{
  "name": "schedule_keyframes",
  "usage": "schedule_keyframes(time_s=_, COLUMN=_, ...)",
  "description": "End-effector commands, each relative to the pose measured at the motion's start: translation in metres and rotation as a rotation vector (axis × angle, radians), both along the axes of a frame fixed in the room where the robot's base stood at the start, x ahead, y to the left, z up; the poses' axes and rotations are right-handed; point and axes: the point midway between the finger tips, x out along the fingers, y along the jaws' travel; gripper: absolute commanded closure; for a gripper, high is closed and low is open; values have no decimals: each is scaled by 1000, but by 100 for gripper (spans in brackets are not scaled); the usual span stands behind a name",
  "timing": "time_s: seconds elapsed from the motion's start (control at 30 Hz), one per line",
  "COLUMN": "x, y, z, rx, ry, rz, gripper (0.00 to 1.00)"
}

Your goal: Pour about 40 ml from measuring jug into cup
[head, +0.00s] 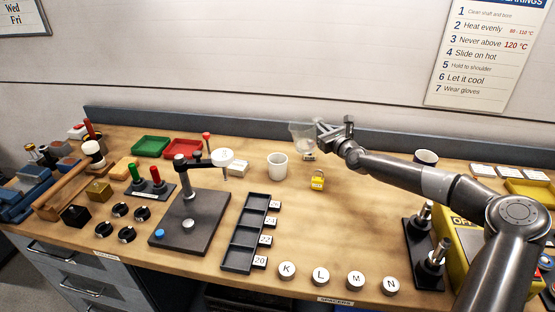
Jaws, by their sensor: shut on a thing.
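My gripper (322,128) is at the back middle of the workbench in the head view. It is shut on the measuring jug (300,134), a clear see-through vessel held in the air above the bench. The jug looks roughly upright; the liquid level in it is too small to tell. The cup (277,167) is white and stands upright on the bench, below and to the left of the jug. Its mouth is open and faces up; its contents cannot be made out. The jug and the cup look apart.
A yellow padlock-like item (318,180) stands right of the cup. A dial stand (188,222) is to the left, with a black tray (240,262) in front. Round lettered spacers (321,275) line the front edge. A dark-rimmed cup (426,157) stands behind my arm.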

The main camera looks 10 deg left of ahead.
Motion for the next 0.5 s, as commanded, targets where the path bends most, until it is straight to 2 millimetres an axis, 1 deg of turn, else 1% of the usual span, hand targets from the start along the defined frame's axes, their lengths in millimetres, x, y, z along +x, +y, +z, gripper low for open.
schedule_keyframes(time_s=0.03, x=-2, y=3, z=6, rx=-29, ry=-25, rz=0, gripper=100)
schedule_keyframes(time_s=0.23, x=-9, y=12, z=18, rx=-131, ry=-104, rz=2, gripper=100)
schedule_keyframes(time_s=0.43, x=-17, y=22, z=13, rx=-234, ry=-183, rz=2, gripper=100)
schedule_keyframes(time_s=0.5, x=-20, y=27, z=15, rx=-269, ry=-211, rz=3, gripper=100)
